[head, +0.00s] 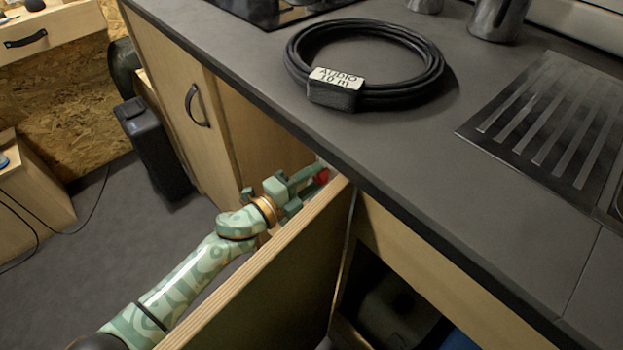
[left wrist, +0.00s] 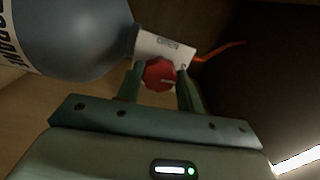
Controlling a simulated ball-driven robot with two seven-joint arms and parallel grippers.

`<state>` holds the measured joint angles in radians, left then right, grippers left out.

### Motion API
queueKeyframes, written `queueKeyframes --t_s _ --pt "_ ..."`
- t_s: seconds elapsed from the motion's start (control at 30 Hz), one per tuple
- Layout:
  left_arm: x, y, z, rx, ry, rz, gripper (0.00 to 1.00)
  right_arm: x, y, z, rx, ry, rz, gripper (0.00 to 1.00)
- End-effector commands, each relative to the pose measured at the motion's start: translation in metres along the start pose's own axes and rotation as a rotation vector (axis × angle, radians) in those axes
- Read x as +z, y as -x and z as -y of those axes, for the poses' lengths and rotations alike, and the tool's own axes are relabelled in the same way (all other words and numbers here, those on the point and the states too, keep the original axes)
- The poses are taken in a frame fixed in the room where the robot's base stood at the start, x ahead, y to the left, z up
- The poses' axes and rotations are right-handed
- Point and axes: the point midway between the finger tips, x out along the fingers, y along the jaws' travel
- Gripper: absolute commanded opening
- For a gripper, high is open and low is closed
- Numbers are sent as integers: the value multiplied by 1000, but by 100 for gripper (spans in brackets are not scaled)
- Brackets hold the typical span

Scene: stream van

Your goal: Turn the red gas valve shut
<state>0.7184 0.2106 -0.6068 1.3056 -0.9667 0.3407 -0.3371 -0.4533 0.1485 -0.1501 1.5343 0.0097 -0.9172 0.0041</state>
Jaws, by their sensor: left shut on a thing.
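The red gas valve (left wrist: 159,75) is a small ribbed knob with a pale mark, on a white fitting (left wrist: 165,47) at the neck of a blue-grey gas bottle (left wrist: 75,35). In the left wrist view my left gripper (left wrist: 160,83) has one finger on each side of the knob and is shut on it. In the head view my left arm reaches into the open cupboard under the worktop. The left gripper (head: 308,182) is partly hidden by the worktop edge, with a bit of the red valve (head: 322,176) showing at its tip. My right gripper is in neither view.
An open cupboard door (head: 290,270) stands just right of my left arm. The dark worktop (head: 420,150) overhangs it, with a coiled audio cable (head: 430,75) on top. An orange hose (left wrist: 220,50) leaves the fitting. A black case (head: 152,150) stands on the floor at left.

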Motion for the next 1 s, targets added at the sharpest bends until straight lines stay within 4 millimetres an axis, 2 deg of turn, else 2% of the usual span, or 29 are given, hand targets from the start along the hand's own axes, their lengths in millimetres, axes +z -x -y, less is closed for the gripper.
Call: queueKeyframes --t_s 0.3,0.8,0.83,0.87,0.9,1.0 --pt "0 1 -2 4 -100 -1 14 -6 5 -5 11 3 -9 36" --pt "0 1 -3 6 -115 -1 14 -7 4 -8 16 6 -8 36" --pt "0 1 -3 6 -115 -1 46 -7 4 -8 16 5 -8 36" --pt "-1 1 -3 5 -115 -1 54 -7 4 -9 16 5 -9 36" --pt "0 1 -3 5 -115 -1 59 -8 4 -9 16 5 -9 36" --pt "0 1 -2 4 -114 -1 59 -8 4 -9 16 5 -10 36"
